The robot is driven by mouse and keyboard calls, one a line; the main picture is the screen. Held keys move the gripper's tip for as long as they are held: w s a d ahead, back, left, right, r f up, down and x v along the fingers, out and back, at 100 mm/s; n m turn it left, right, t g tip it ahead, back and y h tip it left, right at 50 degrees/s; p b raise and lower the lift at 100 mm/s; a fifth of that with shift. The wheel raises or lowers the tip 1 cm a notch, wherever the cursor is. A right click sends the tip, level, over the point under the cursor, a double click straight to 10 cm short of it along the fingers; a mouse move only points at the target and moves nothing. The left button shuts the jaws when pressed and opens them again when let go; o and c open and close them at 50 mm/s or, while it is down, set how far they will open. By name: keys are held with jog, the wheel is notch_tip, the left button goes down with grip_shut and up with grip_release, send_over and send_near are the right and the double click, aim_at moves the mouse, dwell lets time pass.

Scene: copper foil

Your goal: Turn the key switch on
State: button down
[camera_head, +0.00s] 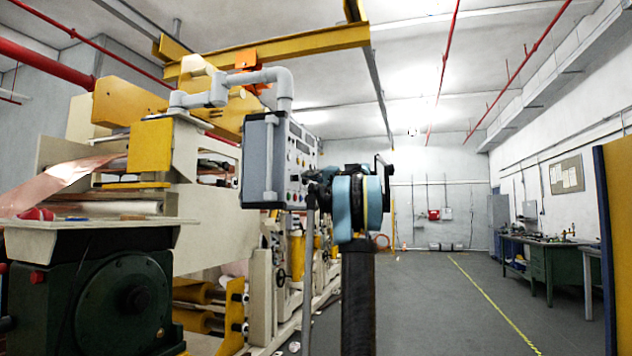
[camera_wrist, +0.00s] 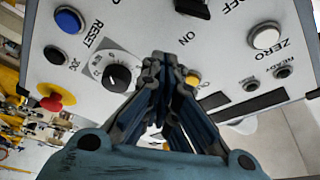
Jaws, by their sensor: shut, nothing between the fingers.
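The grey control panel (camera_head: 262,160) hangs from a pipe arm in the head view, and its face (camera_wrist: 140,25) fills much of the wrist view. A black part (camera_wrist: 192,7) beside the ON and OFF labels is cut off by the top edge; I cannot tell for sure that it is the key switch. A black rotary knob (camera_wrist: 117,78) on a pale plate sits left of my fingers. My gripper (camera_wrist: 167,62) is shut and empty, its fingertips over the panel below the ON label. In the head view my gripper (camera_head: 312,188) is at the panel's right side, partly hidden by my arm.
Around my fingers are a red emergency button (camera_wrist: 52,99), a blue button (camera_wrist: 69,20), a white button (camera_wrist: 265,37) and a yellow button (camera_wrist: 193,80). A large machine (camera_head: 215,215) stands left and behind. Open floor (camera_head: 440,310) lies to the right.

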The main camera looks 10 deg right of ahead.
aim_at(295, 178)
jog(key=shift+w+a, duration=0.2)
jog(key=shift+a, duration=0.2)
jog(key=shift+s+a+f, duration=0.4)
jog(key=shift+s+f, duration=0.1)
jog(key=shift+s, duration=0.25)
jog(key=shift+s+a+f, duration=0.35)
jog(key=shift+s+f, duration=0.1)
jog(key=shift+s, duration=0.25)
